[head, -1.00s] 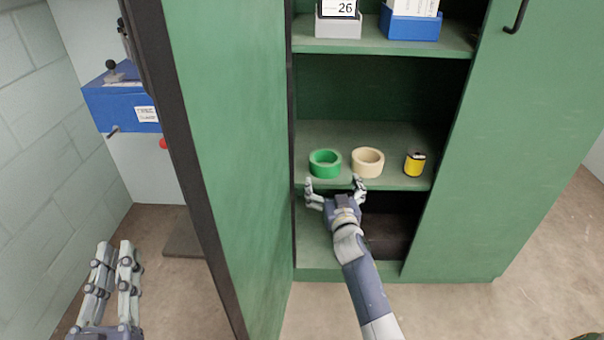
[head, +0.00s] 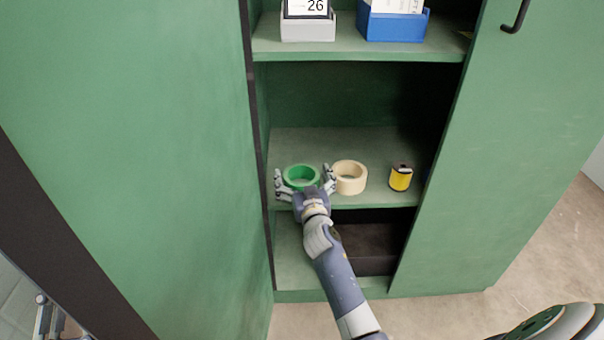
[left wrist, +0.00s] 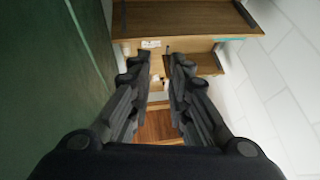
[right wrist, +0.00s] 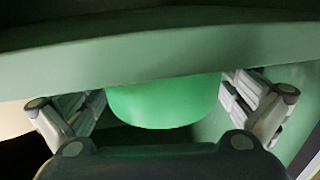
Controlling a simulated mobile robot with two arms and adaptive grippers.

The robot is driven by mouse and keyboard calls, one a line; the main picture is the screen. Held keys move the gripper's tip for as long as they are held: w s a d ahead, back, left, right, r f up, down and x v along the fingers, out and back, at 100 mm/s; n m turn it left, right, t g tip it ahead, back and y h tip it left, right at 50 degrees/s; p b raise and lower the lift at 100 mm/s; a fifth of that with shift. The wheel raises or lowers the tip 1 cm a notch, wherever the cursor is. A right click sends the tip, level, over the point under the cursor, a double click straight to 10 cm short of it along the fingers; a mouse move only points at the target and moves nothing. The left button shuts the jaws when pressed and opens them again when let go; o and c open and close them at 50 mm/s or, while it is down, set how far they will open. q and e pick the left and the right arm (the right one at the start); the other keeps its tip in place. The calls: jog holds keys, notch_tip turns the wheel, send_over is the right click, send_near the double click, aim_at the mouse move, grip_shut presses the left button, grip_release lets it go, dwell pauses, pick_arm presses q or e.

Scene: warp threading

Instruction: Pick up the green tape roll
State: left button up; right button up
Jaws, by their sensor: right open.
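The green tape roll (head: 301,168) lies flat on the middle shelf of the green cabinet, at the left. My right gripper (head: 304,182) is open, with one finger on each side of the roll. In the right wrist view the green roll (right wrist: 163,106) sits between the spread fingers of the right gripper (right wrist: 162,92), with gaps at both sides. My left gripper (head: 48,318) is partly in view at the lower left corner. In the left wrist view the left gripper (left wrist: 160,65) has a narrow gap between its fingers and holds nothing.
A beige tape roll (head: 351,186) stands just right of the right gripper's finger. A yellow and black item (head: 401,178) is farther right on the middle shelf (head: 375,140). The upper shelf holds a grey bin (head: 308,27) and a blue bin (head: 392,28). The open cabinet door (head: 130,130) is at the left.

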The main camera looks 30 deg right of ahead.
jog(key=shift+w, duration=0.1)
jog(key=shift+a+r, duration=0.15)
jog(key=shift+s+r, duration=0.1)
jog(key=shift+s, duration=0.15)
jog(key=shift+c, duration=1.3)
jog(key=c, duration=0.8)
